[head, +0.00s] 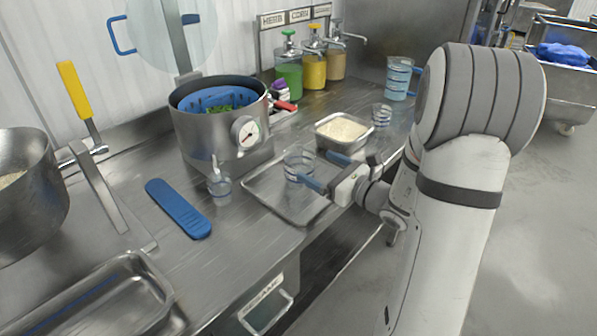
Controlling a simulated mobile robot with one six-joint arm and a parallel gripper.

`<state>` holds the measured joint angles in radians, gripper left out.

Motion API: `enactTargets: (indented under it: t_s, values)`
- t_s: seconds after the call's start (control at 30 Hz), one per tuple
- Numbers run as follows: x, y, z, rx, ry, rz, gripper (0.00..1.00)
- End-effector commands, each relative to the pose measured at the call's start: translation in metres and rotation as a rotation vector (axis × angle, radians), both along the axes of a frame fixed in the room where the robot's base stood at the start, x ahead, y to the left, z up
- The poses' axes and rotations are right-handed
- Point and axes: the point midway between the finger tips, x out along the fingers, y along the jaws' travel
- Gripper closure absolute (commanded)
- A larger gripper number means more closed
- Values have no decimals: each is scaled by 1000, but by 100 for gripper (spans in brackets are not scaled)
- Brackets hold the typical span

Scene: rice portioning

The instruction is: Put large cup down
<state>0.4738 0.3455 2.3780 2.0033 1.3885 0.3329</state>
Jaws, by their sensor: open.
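The large cup (298,158) is clear with blue bands and stands upright on the shallow metal tray (262,186). My gripper (322,171) is open, with its blue fingers at the right side of the cup. One finger reaches in front of the cup and the other lies behind its right edge. Whether either finger touches the cup cannot be told. The cup looks empty.
A metal pan of rice (343,133) stands just behind my gripper. A smaller clear cup (381,115) and a jug of blue liquid (398,80) are further right. A steamer pot (222,125), small cup (219,186) and blue paddle (178,207) are left.

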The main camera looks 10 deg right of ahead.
Motion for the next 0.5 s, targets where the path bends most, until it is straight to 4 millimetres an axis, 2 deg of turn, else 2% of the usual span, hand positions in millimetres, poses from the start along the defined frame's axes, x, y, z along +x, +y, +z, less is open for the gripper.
enactTargets:
  t_s: [0.23, 0.33, 0.5]
  values:
    - [24, 26, -4, -1, 1, 6, 10]
    - [34, 32, -4, -4, 0, 4, 10]
    - [39, 34, -4, -3, 0, 0, 10]
